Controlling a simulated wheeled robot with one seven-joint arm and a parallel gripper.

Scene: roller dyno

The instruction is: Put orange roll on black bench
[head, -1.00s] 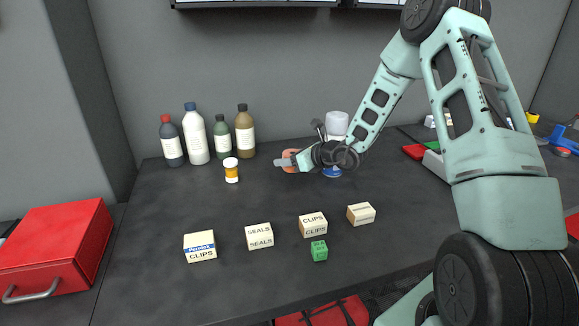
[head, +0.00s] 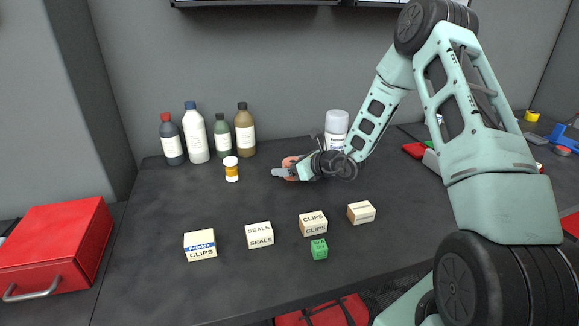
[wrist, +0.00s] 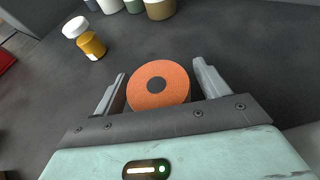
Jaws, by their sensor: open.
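The orange roll (wrist: 160,87) stands on the black bench (wrist: 235,40) with its round orange face and dark centre toward the wrist camera. In the head view the roll (head: 290,165) is partly hidden behind my gripper. My gripper (wrist: 158,80) is open, with one finger on each side of the roll. A small gap shows at the fingers, and I cannot tell whether either touches it. In the head view my gripper (head: 287,172) is low over the middle of the bench (head: 190,205).
An orange pill bottle (head: 231,169) stands left of my gripper, with several bottles (head: 221,137) behind it. A white spray can (head: 336,130) stands close behind my wrist. Small boxes (head: 260,235) and a green cube (head: 319,249) sit in front. A red toolbox (head: 55,245) is at left.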

